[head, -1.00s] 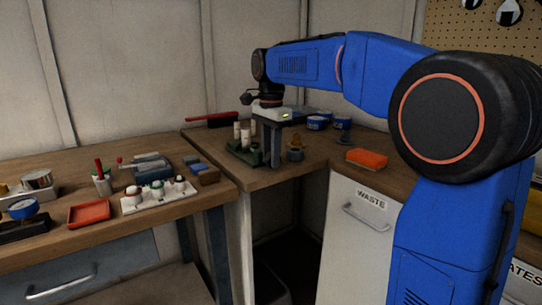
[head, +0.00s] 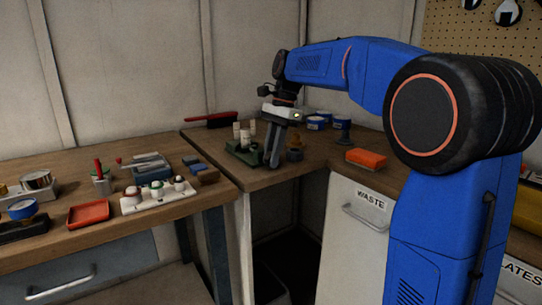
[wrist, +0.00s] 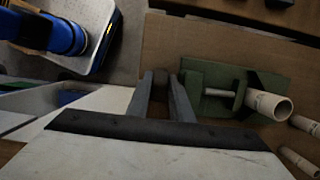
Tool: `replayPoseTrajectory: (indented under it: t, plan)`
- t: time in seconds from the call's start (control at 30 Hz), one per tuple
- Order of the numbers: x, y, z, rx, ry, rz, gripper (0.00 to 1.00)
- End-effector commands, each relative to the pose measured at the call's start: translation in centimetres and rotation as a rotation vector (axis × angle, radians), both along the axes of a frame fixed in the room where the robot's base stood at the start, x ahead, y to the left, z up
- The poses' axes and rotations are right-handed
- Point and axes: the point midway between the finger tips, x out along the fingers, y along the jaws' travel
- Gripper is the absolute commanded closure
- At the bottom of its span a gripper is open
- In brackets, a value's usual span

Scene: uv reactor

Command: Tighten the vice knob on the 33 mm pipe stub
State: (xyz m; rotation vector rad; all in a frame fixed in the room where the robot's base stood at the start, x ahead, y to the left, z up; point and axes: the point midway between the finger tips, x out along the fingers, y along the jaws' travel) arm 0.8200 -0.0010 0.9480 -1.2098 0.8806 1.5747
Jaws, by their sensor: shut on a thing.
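The green vice (head: 240,153) stands on the wooden bench near its corner. In the wrist view its base and jaws (wrist: 207,76) lie right of my fingers, with a pale screw rod (wrist: 219,92) running toward a jaw. A cream pipe stub (wrist: 268,104) sits at the vice's right jaw, its open end facing the camera; in the head view it stands upright (head: 246,140). My gripper (head: 272,161) points down at the vice's right side. In the wrist view my gripper (wrist: 163,78) is shut on the dark round vice knob (wrist: 160,74), which shows partly between the fingertips.
Loose cream pipe stubs (wrist: 300,160) lie close to the vice. A brass-coloured piece (head: 295,150) stands just right of my fingers. Blue tins (head: 317,122), a red-handled brush (head: 212,120) and an orange block (head: 367,157) are also on the bench. The bench's front edge is close.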

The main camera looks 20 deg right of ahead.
Motion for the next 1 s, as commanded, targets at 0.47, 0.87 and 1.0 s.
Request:
replayPoseTrajectory:
  t: [0.47,0.87,1.0]
  plan:
    - [0.0,0.0,0.0,0.020,0.006,0.001,0.73]
    - [0.2,-0.3,0.9,0.019,0.003,-0.001,0.73]
    - [0.4,-0.9,3.0,0.019,0.002,-0.001,0.73]
